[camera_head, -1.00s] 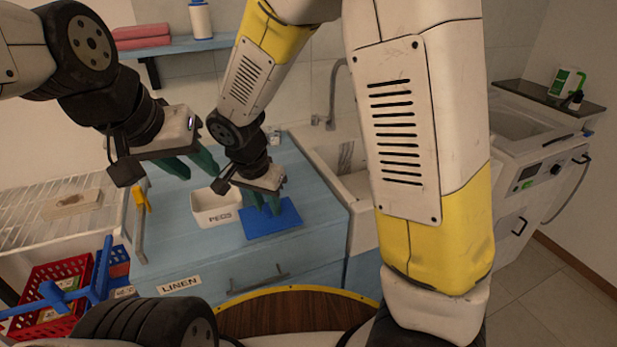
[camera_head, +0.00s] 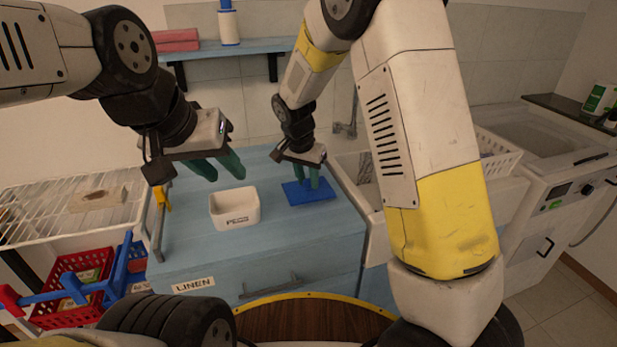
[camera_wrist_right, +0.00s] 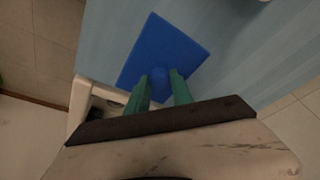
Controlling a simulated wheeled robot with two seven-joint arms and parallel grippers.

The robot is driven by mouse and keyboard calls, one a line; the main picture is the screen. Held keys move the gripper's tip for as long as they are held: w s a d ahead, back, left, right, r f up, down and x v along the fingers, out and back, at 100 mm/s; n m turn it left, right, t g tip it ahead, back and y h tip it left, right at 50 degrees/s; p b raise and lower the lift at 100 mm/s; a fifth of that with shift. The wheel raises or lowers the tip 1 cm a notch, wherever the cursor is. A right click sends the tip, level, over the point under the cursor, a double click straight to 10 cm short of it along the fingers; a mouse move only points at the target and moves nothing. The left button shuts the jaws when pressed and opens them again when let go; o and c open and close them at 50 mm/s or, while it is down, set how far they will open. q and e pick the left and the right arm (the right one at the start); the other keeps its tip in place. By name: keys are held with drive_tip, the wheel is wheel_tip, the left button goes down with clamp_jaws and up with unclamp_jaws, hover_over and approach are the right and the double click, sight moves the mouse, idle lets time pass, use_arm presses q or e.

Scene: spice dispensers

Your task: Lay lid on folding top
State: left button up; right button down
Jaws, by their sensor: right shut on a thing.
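The lid (camera_head: 311,191) is a flat blue square with a round knob (camera_wrist_right: 160,78). It is over the back right part of the light blue folding top (camera_head: 190,236), beside the sink. My right gripper (camera_head: 312,178) is above the lid and shut on its knob, which sits between the green fingers (camera_wrist_right: 158,88) in the right wrist view. The lid looks level and close to the surface; I cannot tell whether it touches. My left gripper (camera_head: 222,172) is open and empty, held above the left back of the folding top.
A white box (camera_head: 236,210) labelled PEGS stands open left of the lid. A yellow-handled thing (camera_head: 162,195) is at the top's left edge. A wire rack (camera_head: 60,215) and red basket (camera_head: 85,280) lie left. The top's front middle is clear.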

sight(307, 182)
drive_tip(key=shift+x, duration=1.8)
drive_tip(key=shift+s+a+f, duration=0.1)
drive_tip(key=shift+s+f, duration=0.05)
drive_tip(key=shift+s, duration=0.1)
drive_tip(key=c, duration=1.1)
unclamp_jaws()
drive_tip(key=v, duration=1.2)
drive_tip(key=s+d+r+n+t+y, duration=0.1)
drive_tip(key=s+d+r+n+y, duration=0.2)
drive_tip(key=s+d+r, duration=0.75)
drive_tip(key=s+d+n, duration=0.1)
drive_tip(key=s, duration=0.3)
drive_tip(key=s+d+r+n+t, duration=0.1)
drive_tip(key=s+d, duration=0.1)
drive_tip(key=s, duration=0.2)
drive_tip(key=s+d+n+t, duration=0.1)
drive_tip(key=s+d, duration=0.1)
drive_tip(key=s, duration=0.2)
drive_tip(key=shift+s+d+r+y, duration=0.15)
drive_tip(key=shift+s+r+y, duration=0.15)
drive_tip(key=shift+s, duration=0.1)
